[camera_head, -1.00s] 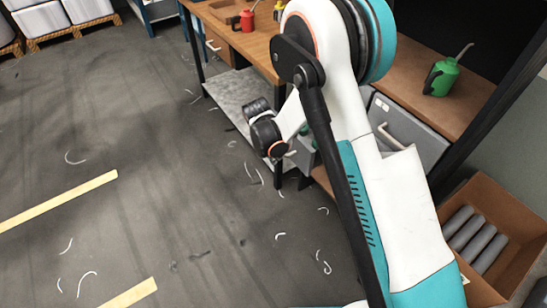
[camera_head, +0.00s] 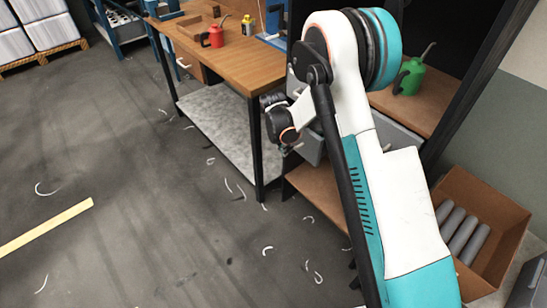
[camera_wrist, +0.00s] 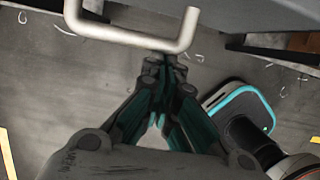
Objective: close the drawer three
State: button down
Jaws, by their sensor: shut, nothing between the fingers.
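A grey drawer (camera_head: 401,136) sits under the wooden top of the black-framed bench on the right in the head view. My arm covers most of it, and another grey part (camera_head: 312,148) shows left of the arm. No number is readable, and I cannot tell how far it stands out. In the wrist view a pale bar handle (camera_wrist: 130,36) crosses the top, with a grey panel (camera_wrist: 275,14) at the upper right. My gripper (camera_wrist: 168,62) is shut and empty, its tips just below the handle's bar; I cannot tell whether they touch. The fingers are hidden in the head view.
A green oil can (camera_head: 408,76) stands on the right bench. A wooden workbench (camera_head: 225,62) with a red can (camera_head: 213,37) stands left of it. A brown box (camera_head: 479,222) of grey cylinders is at the lower right. The left floor is open, with scattered shavings.

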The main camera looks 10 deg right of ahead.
jog(key=shift+w+d, duration=0.5)
jog(key=shift+d, duration=0.25)
jog(key=shift+w+d, duration=0.5)
jog(key=shift+d, duration=0.25)
